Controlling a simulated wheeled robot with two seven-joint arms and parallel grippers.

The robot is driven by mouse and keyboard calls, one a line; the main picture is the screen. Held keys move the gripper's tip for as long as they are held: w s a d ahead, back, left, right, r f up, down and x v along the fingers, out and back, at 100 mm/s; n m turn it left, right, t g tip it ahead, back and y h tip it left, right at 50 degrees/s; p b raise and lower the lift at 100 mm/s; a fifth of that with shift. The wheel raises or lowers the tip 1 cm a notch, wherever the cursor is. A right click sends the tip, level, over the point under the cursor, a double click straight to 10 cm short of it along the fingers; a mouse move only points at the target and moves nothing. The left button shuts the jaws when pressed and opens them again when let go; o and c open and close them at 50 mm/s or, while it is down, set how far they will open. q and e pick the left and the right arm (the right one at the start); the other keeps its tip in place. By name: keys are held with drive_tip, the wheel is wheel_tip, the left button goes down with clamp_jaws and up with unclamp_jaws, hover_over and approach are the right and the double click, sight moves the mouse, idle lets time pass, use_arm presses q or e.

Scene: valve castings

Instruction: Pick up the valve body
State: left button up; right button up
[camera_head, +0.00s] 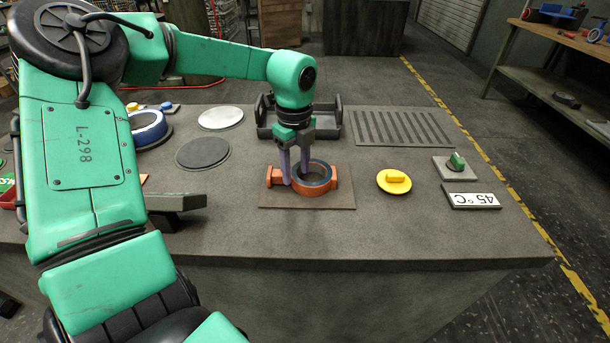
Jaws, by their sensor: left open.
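The valve body (322,189) is an orange ring-shaped casting with side lugs and a dark inner rim. It lies on a flat brown square plate (340,201) near the front middle of the grey table. My left gripper (296,178) points down over it from above with its purple fingers apart. One finger is at the left part of the ring and the other is near or inside the ring's far side. I cannot tell whether either finger touches it. My right gripper is not in view.
A dark tray (330,118) stands right behind my left gripper. Round discs (203,153) and a blue-white ring (150,129) are to the left.

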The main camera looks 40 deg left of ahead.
use_arm(q)
wheel_tip(320, 180, down, 2)
drive_tip(key=shift+f, duration=0.15)
clamp_jaws()
idle(1.2)
drive_tip(key=shift+w, duration=0.2)
